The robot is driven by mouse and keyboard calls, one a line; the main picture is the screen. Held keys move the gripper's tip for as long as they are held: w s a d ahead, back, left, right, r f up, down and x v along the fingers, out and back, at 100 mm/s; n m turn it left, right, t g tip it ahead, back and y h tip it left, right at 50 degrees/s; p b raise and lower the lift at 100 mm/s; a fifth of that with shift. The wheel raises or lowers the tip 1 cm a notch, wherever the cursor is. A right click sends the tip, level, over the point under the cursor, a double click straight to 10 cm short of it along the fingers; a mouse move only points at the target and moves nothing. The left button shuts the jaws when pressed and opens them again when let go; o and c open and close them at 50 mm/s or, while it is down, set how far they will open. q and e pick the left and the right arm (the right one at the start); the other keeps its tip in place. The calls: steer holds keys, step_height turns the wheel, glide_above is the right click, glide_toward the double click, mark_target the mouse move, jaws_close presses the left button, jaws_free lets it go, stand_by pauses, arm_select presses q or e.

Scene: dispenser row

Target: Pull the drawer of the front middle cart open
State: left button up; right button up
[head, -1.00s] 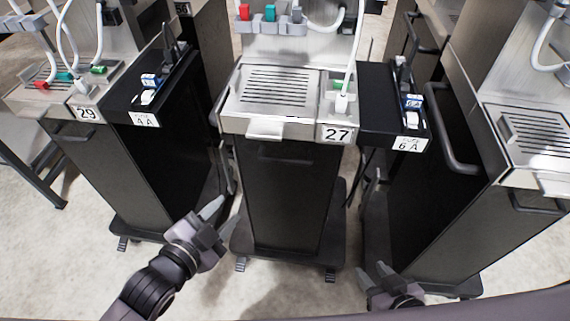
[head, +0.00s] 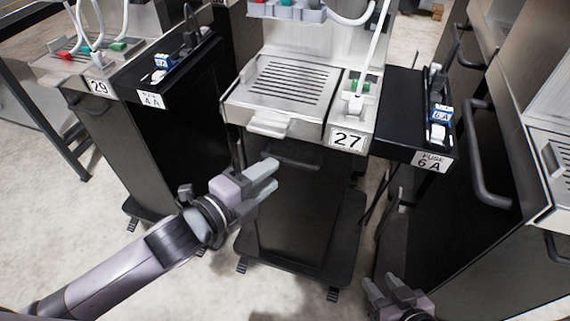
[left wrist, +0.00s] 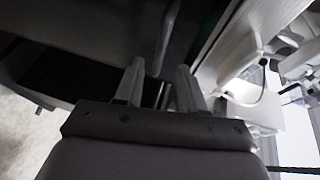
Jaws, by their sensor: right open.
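The front middle cart is dark, with a metal top and the number 27 (head: 348,139). A pale pull tab (head: 268,123) sticks out below its slotted tray (head: 290,80). A dark bar handle (head: 296,162) runs across the upper dark front (head: 300,215), partly hidden by my gripper. My left gripper (head: 270,177) is open just in front of and below that handle. In the left wrist view, its fingers (left wrist: 159,88) stand apart with a dark bar (left wrist: 166,40) beyond the gap; contact does not show. My right gripper (head: 385,283) is open, low at the bottom edge, away from the handle.
Cart 29 (head: 98,87) stands left with a black side shelf marked 4A (head: 150,98). Another cart with a dark handle (head: 485,165) stands further right. Pale floor (head: 75,230) is free at the front left.

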mark_target(287, 164)
arm_select(q)
steer(key=shift+x, duration=2.75)
jaws_close()
